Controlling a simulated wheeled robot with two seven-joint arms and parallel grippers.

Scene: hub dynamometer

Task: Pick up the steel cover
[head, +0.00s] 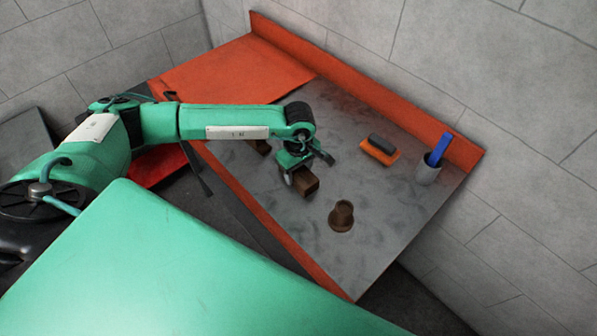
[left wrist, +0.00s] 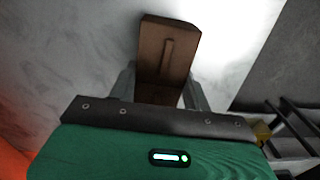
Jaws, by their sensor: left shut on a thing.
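My left gripper (head: 306,171) is over the grey bench top, shut on a brown block (head: 306,187). In the left wrist view the same block (left wrist: 167,50) sits between the two fingers (left wrist: 160,92). It is box-shaped, with a narrow straight slot or ridge on its face. Whether it touches the bench top I cannot tell. A second brown piece (head: 260,146) is partly hidden behind my left arm. A round brown flanged piece (head: 341,216) stands apart on the bench. I cannot tell by look which piece is the steel cover. My right gripper is out of view.
The grey bench top (head: 385,225) has an orange raised edge (head: 340,75) along the wall. An orange block with a dark handle (head: 380,149) and a grey cup (head: 428,170) holding a blue item (head: 439,149) are at the right. The bench's near right part is clear.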

